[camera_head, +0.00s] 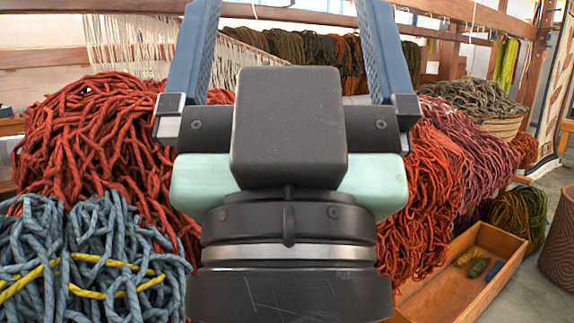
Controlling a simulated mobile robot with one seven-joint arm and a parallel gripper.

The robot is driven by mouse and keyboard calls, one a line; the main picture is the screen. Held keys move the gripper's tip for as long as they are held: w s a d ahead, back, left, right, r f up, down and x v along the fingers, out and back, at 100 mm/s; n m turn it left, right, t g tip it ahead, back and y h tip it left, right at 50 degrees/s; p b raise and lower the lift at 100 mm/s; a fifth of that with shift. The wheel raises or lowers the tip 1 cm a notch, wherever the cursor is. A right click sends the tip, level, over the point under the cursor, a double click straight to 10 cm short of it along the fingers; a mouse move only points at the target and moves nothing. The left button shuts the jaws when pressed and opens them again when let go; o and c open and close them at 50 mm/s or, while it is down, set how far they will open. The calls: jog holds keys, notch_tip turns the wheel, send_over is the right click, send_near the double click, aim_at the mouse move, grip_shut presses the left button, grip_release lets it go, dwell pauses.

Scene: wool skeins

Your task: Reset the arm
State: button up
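My gripper (283,42) fills the middle of the head view, very close to the camera. Its two blue-grey fingers point up and away and stand wide apart. Nothing is held between them; only the background shows in the gap. The black wrist and pale green gripper body hide the middle of the scene below the fingers. The fingertips run up to the top edge of the picture.
Red wool (100,150) is heaped at left, with blue-grey wool (90,255) below it. More red wool (425,190) lies at right. A wooden tray (450,296) holds small yarn bundles at lower right. A wooden loom frame (290,14) spans the back. Grey floor shows at far right.

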notch_tip(320, 180, up, 34)
jog(key=p, duration=3.1)
jog(key=shift+p, duration=0.35)
jog(key=shift+w+a+r, duration=0.1)
